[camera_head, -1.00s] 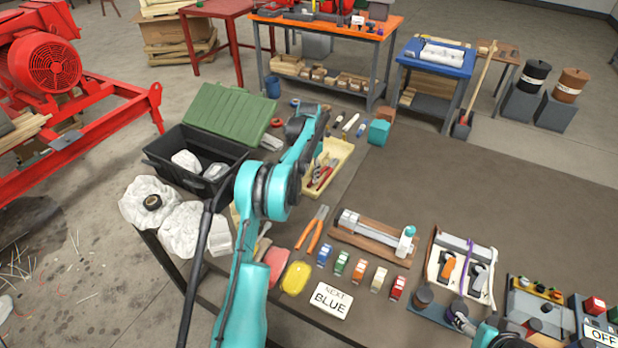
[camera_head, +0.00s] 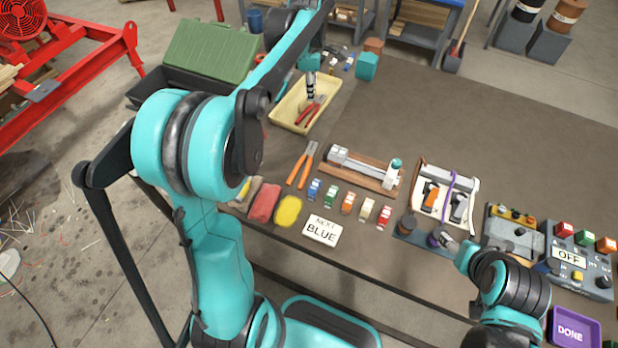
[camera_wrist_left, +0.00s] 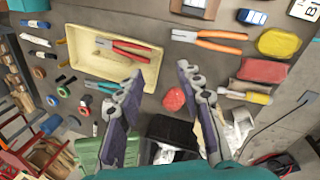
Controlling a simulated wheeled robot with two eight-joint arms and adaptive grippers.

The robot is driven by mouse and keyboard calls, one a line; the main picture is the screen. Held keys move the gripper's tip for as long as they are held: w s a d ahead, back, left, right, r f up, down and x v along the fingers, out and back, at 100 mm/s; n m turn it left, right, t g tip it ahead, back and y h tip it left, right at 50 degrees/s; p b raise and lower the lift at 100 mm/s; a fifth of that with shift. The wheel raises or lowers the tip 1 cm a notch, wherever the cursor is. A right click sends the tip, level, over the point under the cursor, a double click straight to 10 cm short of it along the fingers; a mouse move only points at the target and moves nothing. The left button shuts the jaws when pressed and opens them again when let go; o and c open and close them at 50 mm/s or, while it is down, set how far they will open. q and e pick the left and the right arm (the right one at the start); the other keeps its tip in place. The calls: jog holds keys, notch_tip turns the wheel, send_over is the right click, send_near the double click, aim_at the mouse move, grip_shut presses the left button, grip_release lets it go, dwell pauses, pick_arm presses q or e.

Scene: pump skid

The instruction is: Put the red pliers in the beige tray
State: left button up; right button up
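The red pliers (camera_head: 313,109) lie inside the beige tray (camera_head: 283,118), on its floor. In the left wrist view the red pliers (camera_wrist_left: 124,49) again lie within the walls of the beige tray (camera_wrist_left: 82,67). My left gripper (camera_head: 311,97) is above the tray in the head view, its tips small there. In the left wrist view my left gripper (camera_wrist_left: 160,72) has its two fingers wide apart with nothing between them, clear of the pliers. My right gripper (camera_head: 462,254) is low at the right, near a dark round knob; its fingers are too unclear to tell.
Orange-handled pliers (camera_head: 301,165) lie right of the tray. Teal pliers (camera_wrist_left: 103,87) lie beside the tray. A green-lidded black case (camera_head: 210,50) stands left, partly behind my left arm. A vise on a board (camera_head: 360,167) stands nearer.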

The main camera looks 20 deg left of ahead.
pick_arm(q)
jog(key=s+d+r+m+t, duration=0.1)
jog(key=s+d+m, duration=0.3)
jog(key=s+m, duration=0.25)
jog(key=s+d+r+m+t, duration=0.1)
jog(key=s+d+m, duration=0.35)
jog(key=s, duration=0.35)
jog(key=s+d+f+m+t, duration=0.2)
jog(key=s+f+m, duration=0.5)
jog(key=s+m, duration=0.4)
jog(key=shift+s+d+t+h, duration=0.3)
jog(key=shift+s+d, duration=0.1)
jog(key=shift+d, duration=0.2)
